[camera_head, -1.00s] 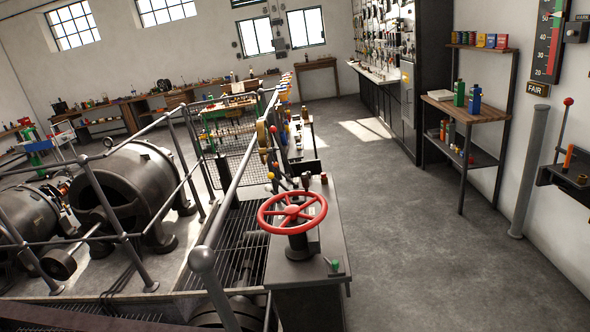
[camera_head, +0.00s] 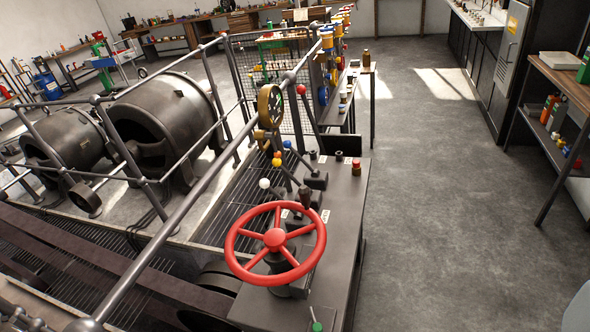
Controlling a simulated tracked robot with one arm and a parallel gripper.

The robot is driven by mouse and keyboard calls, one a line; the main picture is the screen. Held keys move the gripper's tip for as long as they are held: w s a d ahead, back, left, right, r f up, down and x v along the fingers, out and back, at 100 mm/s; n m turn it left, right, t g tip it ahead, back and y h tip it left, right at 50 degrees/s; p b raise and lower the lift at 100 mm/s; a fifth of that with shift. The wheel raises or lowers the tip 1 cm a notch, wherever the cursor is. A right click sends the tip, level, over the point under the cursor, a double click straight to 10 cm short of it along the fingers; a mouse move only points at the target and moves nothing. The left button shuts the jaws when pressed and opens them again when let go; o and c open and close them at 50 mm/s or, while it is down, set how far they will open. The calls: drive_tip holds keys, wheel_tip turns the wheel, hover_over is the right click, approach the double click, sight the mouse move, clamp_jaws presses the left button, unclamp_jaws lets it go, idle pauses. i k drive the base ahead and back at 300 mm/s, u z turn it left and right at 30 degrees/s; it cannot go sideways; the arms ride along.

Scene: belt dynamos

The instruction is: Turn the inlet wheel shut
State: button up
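The inlet wheel (camera_head: 275,239) is a red spoked handwheel on a dark pedestal. It sits in the lower middle of the head camera view, at the near end of a grey control bench (camera_head: 345,215). The wheel lies nearly flat, tilted slightly. Nothing touches it. My gripper does not show in the view, so its state and its distance from the wheel are hidden.
A metal railing (camera_head: 196,190) runs along the bench's left side, with a round brass gauge (camera_head: 270,106) behind the wheel. Several levers stand past the wheel. A green-knobbed lever (camera_head: 316,326) is at the near edge. Open floor (camera_head: 430,220) lies right.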

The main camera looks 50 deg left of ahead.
sight(275, 238)
drive_tip(key=u, duration=0.15)
drive_tip(key=i, duration=1.1)
drive_tip(key=u, duration=0.2)
